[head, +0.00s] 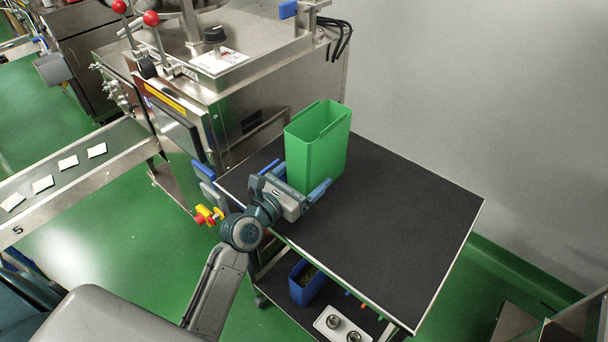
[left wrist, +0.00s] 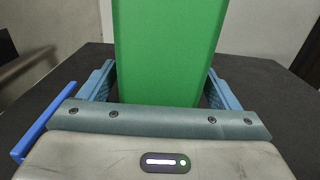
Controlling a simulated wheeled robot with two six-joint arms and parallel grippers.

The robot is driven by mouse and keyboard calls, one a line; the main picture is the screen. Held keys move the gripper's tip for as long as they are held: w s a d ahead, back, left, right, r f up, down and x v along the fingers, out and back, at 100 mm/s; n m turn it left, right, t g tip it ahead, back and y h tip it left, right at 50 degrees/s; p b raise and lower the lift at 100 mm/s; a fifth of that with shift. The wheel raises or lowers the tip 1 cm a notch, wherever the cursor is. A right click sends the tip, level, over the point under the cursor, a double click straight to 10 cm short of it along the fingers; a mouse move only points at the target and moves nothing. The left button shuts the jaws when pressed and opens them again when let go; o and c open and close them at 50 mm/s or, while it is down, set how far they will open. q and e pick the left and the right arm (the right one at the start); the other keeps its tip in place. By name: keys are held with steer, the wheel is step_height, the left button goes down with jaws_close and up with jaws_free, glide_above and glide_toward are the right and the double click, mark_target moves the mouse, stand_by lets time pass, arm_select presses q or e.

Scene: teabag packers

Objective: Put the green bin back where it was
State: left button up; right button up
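The green bin (head: 312,152) stands upright on the black-topped table (head: 400,215), near its left end. It looks tall, narrow and open at the top. My left gripper (head: 297,178) is low at the bin's near side, with one blue finger on each side of it. In the left wrist view the bin (left wrist: 168,50) rises between the two fingers (left wrist: 160,85). The fingers look spread, with a narrow gap on the left; contact on the right is hard to tell. My right gripper is not in view.
A steel packing machine (head: 235,95) stands right behind the table's left end. A conveyor (head: 75,180) with several white teabags runs at left. A blue bin (head: 306,282) sits on the lower shelf. The tabletop right of the green bin is clear up to the wall.

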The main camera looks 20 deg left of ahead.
arm_select(q)
steer(key=shift+r, duration=0.15)
steer(key=v, duration=1.2)
steer(key=shift+r, duration=0.1)
